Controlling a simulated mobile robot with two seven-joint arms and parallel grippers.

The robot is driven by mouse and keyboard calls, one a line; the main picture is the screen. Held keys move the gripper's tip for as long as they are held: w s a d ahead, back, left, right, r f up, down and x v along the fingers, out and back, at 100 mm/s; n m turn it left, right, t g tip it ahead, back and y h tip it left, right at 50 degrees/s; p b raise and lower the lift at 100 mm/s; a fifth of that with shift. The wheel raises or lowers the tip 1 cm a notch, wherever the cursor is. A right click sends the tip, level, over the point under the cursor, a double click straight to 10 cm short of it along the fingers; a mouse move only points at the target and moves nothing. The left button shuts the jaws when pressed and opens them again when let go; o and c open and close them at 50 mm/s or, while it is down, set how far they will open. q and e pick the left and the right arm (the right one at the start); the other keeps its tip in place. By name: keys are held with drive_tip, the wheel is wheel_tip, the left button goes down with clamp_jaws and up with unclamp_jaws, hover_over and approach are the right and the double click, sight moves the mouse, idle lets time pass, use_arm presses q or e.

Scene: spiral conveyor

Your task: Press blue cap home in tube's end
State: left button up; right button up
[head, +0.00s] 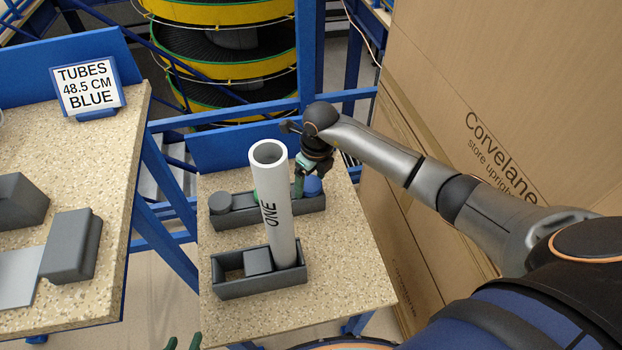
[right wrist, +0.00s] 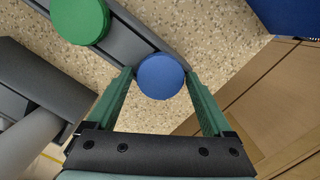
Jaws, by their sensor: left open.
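The blue cap (head: 312,186) sits at the right end of a dark grey rack (head: 240,218); it also shows in the right wrist view (right wrist: 160,77). My right gripper (head: 307,178) is over that end, its fingers (right wrist: 160,85) open on either side of the cap with no clear grip. The white tube (head: 277,215), marked ONE, stands upright in a dark grey tray (head: 240,288); its open upper end faces up. My left gripper (head: 184,342) shows only green fingertips at the bottom edge, open and empty.
A grey cap (head: 220,203) and a green cap (right wrist: 80,18) share the rack; the tube partly hides the green one in the head view. A grey block (head: 258,262) sits beside the tube. A large carton (head: 500,100) stands right. Another table (head: 105,190) is left.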

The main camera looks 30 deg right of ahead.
drive_tip(key=c, duration=1.3)
